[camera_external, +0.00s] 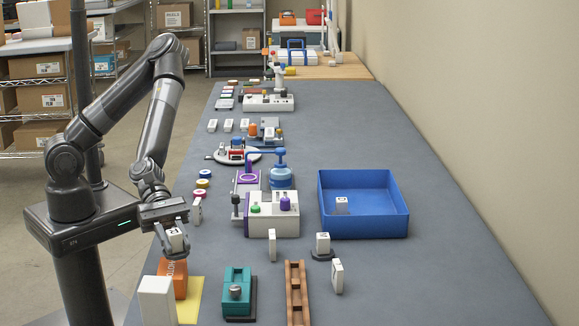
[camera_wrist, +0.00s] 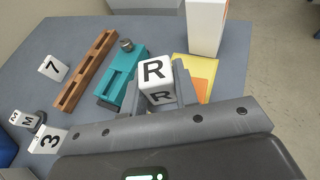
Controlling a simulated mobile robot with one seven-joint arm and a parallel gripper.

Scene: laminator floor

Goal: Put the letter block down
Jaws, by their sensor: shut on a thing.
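My gripper (camera_external: 172,250) is at the left edge of the grey table and points down. It is shut on a white letter block (camera_external: 176,238), held between its fingers. In the wrist view the block (camera_wrist: 157,72) shows a black R on two faces. The gripper (camera_wrist: 155,95) has a finger on either side of it. Below and in front, an orange box (camera_external: 180,280) stands on a yellow sheet (camera_external: 190,312); the sheet (camera_wrist: 182,68) also shows in the wrist view. I cannot tell the block's exact height above the table.
A white box (camera_external: 156,300), a teal fixture (camera_external: 236,278) and a brown slotted rail (camera_external: 297,295) stand at the near end. Several white character blocks stand around, including a 7 (camera_wrist: 54,67) and a 3 (camera_wrist: 47,140). A blue bin (camera_external: 365,222) is to the right. The right table side is clear.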

